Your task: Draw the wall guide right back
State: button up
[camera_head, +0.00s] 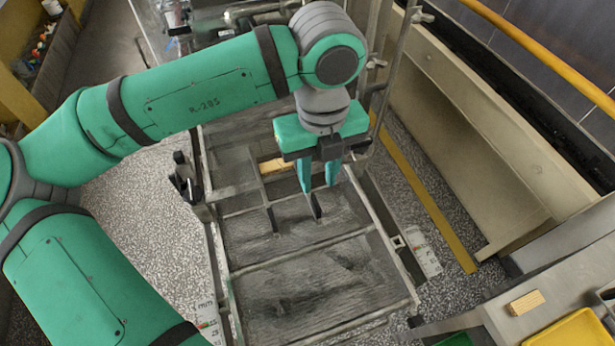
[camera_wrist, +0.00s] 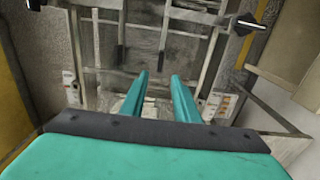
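The wire mesh bed (camera_head: 300,280) lies in a metal frame below my gripper. Two slim metal bars with dark ends lie over it: a left bar (camera_head: 264,195) and a right bar (camera_head: 314,206). They also show in the wrist view as a bar (camera_wrist: 121,42) and another bar (camera_wrist: 163,38). I cannot tell for sure which part is the wall guide. My gripper (camera_head: 318,188) points down, its two teal fingers apart with nothing seen between them. Its fingers show near the right bar in the head view; the wrist view (camera_wrist: 160,76) shows both bars beyond the fingertips.
A black knob (camera_head: 184,176) is on the frame's left side. Metal uprights (camera_head: 396,62) stand at right. A yellow strip (camera_head: 430,200) runs along the floor. A tan block (camera_head: 526,302) and yellow tray (camera_head: 574,330) are on the bench at lower right.

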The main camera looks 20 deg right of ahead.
aim_at(316, 202)
jog(key=shift+w+f, duration=0.35)
jog(key=shift+f, duration=0.1)
notch_tip(316, 202, down, 9)
jog(key=shift+d+r, duration=0.1)
jog(key=shift+s+f, duration=0.1)
jog(key=shift+f, duration=0.45)
grip_shut()
